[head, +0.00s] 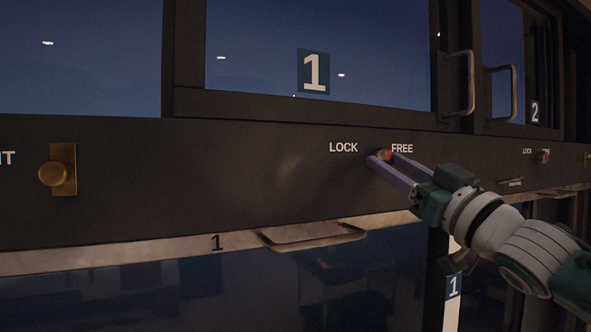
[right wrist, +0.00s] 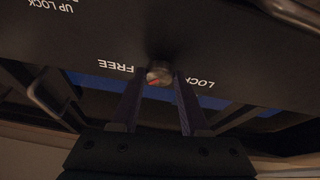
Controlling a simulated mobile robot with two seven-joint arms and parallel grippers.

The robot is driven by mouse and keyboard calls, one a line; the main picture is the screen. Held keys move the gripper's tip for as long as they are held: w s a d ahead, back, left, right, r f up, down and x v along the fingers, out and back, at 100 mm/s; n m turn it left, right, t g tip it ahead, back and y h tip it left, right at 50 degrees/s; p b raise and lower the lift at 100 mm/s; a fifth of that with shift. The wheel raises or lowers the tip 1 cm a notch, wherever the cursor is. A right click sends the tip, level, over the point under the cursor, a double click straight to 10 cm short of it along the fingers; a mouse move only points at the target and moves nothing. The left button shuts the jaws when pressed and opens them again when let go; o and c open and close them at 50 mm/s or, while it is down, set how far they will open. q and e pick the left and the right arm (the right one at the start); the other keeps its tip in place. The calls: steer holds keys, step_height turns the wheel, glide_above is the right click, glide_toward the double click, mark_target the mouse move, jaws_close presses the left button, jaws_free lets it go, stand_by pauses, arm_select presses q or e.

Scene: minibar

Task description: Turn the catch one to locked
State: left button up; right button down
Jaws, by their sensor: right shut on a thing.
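Catch one is a small round metal knob (head: 384,153) on the dark panel below the window marked 1, between the white words LOCK on its left and FREE on its right. A red mark shows on its FREE side. In the right wrist view the knob (right wrist: 160,72) appears with the lettering upside down, and a reddish line shows on its face. My right gripper (head: 382,159) reaches in from the right, its two purple fingers shut on the knob from either side. The fingers hide part of it. My left gripper is not in view.
A brass knob on a plate (head: 55,173) is at the left of the panel. A flat handle (head: 315,236) juts out below. Upright handles (head: 460,82) stand on the doors above right.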

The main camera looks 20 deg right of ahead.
steer(key=n+y+b, duration=0.1)
steer(key=n+y, duration=0.1)
steer(key=n, duration=0.1)
steer(key=shift+d+f+n+g, duration=0.1)
steer(key=shift+d+n+g, duration=0.05)
steer(key=shift+n+g, duration=0.2)
steer(key=n+y+b, duration=0.1)
steer(key=n, duration=0.2)
steer(key=n+g+y+b, duration=0.1)
steer(key=n+y, duration=0.1)
steer(key=n, duration=0.1)
steer(key=shift+d+n, duration=0.2)
steer(key=shift+n, duration=0.05)
steer(key=n, duration=0.1)
steer(key=n+g+y, duration=0.1)
steer(key=n, duration=0.1)
steer(key=shift+d+r+n+g, duration=0.1)
steer(key=shift+r+n+g, duration=0.15)
steer(key=shift+r+n, duration=0.05)
steer(key=n, duration=0.2)
steer(key=n+g, duration=0.1)
steer(key=n, duration=0.1)
steer(key=shift+r+y, duration=0.2)
steer(key=shift+y, duration=0.2)
steer(key=shift+r+n+g+p, duration=0.1)
steer(key=shift+n+g+p, duration=0.8)
steer(key=shift+n, duration=0.8)
